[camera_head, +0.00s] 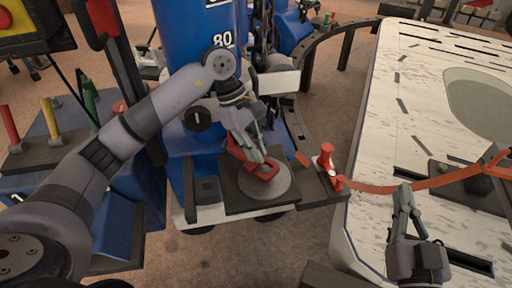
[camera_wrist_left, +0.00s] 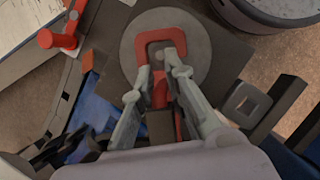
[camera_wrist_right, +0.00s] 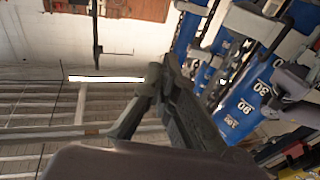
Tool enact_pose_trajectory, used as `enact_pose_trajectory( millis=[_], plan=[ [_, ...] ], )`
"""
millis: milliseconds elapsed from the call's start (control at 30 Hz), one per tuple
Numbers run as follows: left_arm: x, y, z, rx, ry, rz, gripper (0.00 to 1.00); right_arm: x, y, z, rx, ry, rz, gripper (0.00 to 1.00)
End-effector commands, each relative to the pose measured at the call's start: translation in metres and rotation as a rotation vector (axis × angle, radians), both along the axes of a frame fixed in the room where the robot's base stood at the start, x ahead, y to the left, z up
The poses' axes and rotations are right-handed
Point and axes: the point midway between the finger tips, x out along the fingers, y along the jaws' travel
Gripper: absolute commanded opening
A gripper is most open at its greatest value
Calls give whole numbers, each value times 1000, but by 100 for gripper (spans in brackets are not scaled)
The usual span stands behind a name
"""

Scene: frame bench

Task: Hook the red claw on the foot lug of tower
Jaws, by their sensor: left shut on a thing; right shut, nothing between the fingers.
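My left gripper (camera_head: 258,157) is shut on the red claw (camera_wrist_left: 178,20), a C-shaped piece. The claw sits over a round grey disc (camera_head: 279,183) on a dark square plate at the foot of the blue tower (camera_head: 190,45) marked 80. Whether it touches the disc is unclear. A dark piece with a square opening (camera_wrist_left: 247,104), possibly the foot lug, lies right of the claw in the left wrist view. My right gripper (camera_head: 403,190) is shut and empty, by an orange strap. Its fingers also show in the right wrist view (camera_wrist_right: 160,78).
A red post (camera_head: 325,157) stands right of the plate, near the strap (camera_head: 440,183). A pale worn panel (camera_head: 385,110) fills the right side. Coloured handles (camera_head: 50,117) stand at the left. Bare floor (camera_head: 250,245) lies in front.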

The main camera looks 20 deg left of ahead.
Motion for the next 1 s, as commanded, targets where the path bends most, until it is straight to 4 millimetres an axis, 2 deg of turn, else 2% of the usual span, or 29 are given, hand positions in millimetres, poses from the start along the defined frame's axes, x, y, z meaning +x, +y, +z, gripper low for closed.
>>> enact_pose_trajectory(
  millis=[600,1000],
  plan=[
    [0,0,-13,-1,-2,0,0,-10,4,44,67,-245,15,0],
    [0,0,-16,-1,-2,0,0,-16,4,58,88,-321,19,0]
  ],
)
